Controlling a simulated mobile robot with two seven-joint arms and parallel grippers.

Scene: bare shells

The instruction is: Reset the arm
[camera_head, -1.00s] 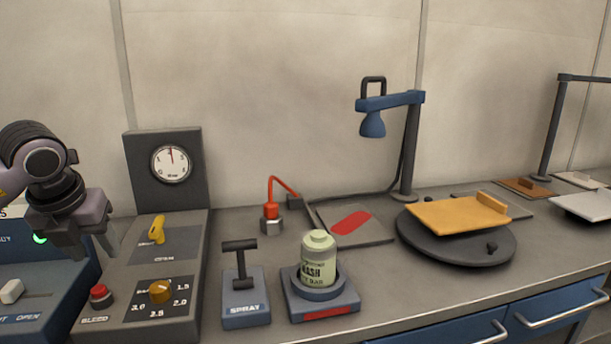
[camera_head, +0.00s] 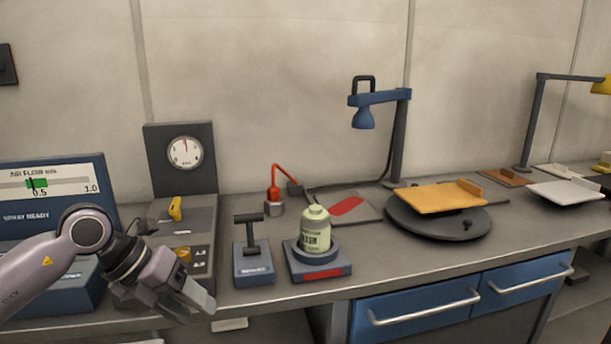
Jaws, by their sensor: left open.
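My left arm comes in from the lower left. Its gripper (camera_head: 186,300) is open and empty, held in front of the grey control panel near the counter's front edge. The arm hides the panel's lower part. My right gripper does not show.
The grey panel carries a dial gauge (camera_head: 185,152) and a yellow lever (camera_head: 175,209). A blue air flow unit (camera_head: 50,168) stands left.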

